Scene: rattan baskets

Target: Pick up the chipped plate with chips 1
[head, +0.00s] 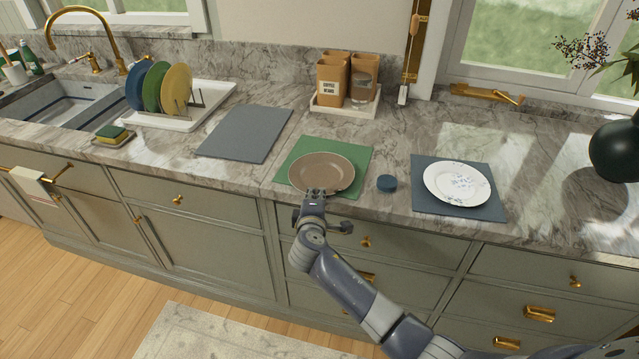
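A brown round plate (321,172) lies on a green mat (353,152) near the counter's front edge. A white plate with a blue pattern (457,183) lies on a dark blue-grey mat (494,211) to the right. I cannot make out chips on either plate at this size. My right gripper (316,192) is at the front rim of the brown plate, its tips over or against that rim. Whether its fingers are apart or closed on the rim is too small to tell. My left gripper is not in view.
A bare grey mat (245,133) lies left. A dish rack with several plates (176,88), a canister tray (345,105) and a dark vase (614,151) stand around. The counter between tray and vase is clear.

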